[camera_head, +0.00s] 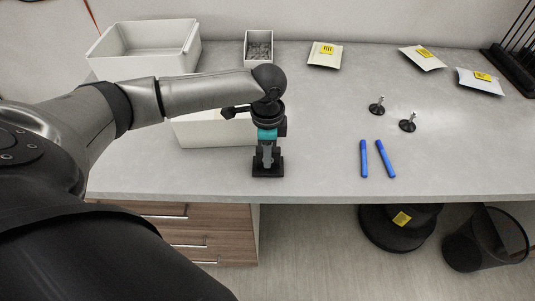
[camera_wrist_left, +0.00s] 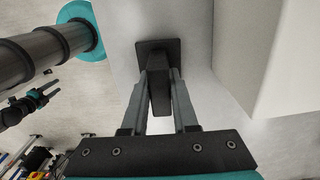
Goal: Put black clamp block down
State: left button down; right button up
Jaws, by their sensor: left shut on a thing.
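My left gripper (camera_head: 267,152) points down near the front edge of the grey table (camera_head: 325,170). It is shut on the black clamp block (camera_head: 267,171). In the left wrist view, the two grey fingers (camera_wrist_left: 159,92) close on the upright part of the block, and its square black base (camera_wrist_left: 145,46) shows beyond them. The base is at or just above the tabletop; I cannot tell if it touches. A small dark and teal shape at the left of the wrist view may be my right gripper (camera_wrist_left: 42,95); its jaws are unclear.
A white box (camera_head: 212,133) stands just left of the gripper, with a white bin (camera_head: 140,66) behind. A small bin (camera_head: 258,36) of grey parts is at the back. Tabletop between is clear.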

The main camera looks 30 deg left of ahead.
pick_arm(q)
jog(key=shift+f, duration=0.2)
jog(key=c, duration=0.7)
grip_release()
jog(key=shift+f, duration=0.15)
notch_tip(320, 180, up, 12)
jog(key=shift+r+p, duration=0.2)
jog(key=shift+p, duration=0.15)
